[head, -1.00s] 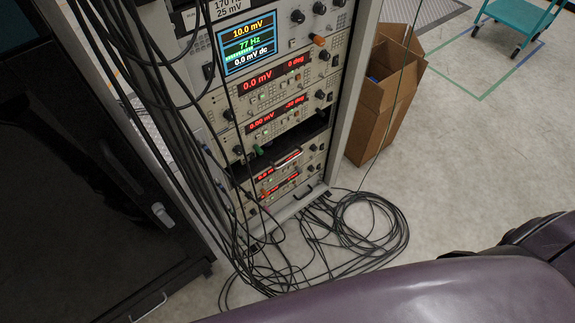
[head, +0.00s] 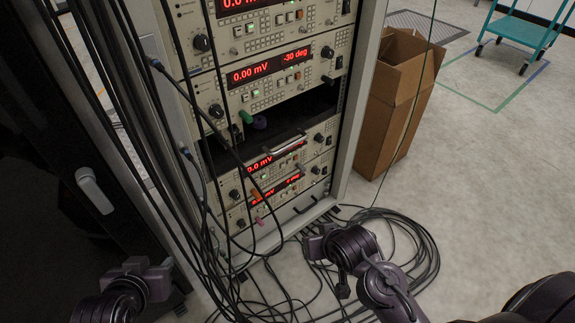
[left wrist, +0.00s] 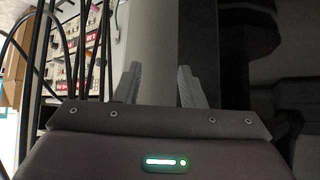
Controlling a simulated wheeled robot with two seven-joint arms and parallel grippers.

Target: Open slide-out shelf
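The instrument rack (head: 350,130) stands in the middle of the head view. A dark slot (head: 290,112) between its instruments holds what looks like the slide-out shelf, pushed in. A pale bar handle (head: 276,147) shows at its front edge. My left gripper (head: 150,279) is at the lower left, beside the rack's left post and away from the handle. In the left wrist view my left gripper (left wrist: 158,88) has its fingers apart, with a pale post behind the gap. My right arm's end (head: 335,245) is low in front of the rack, apart from the handle; its fingers are unclear.
Black cables (head: 130,130) hang down the rack's left front and coil on the floor (head: 415,245). A dark cabinet door with a handle (head: 95,190) is at the left. An open cardboard box (head: 395,115) stands right of the rack.

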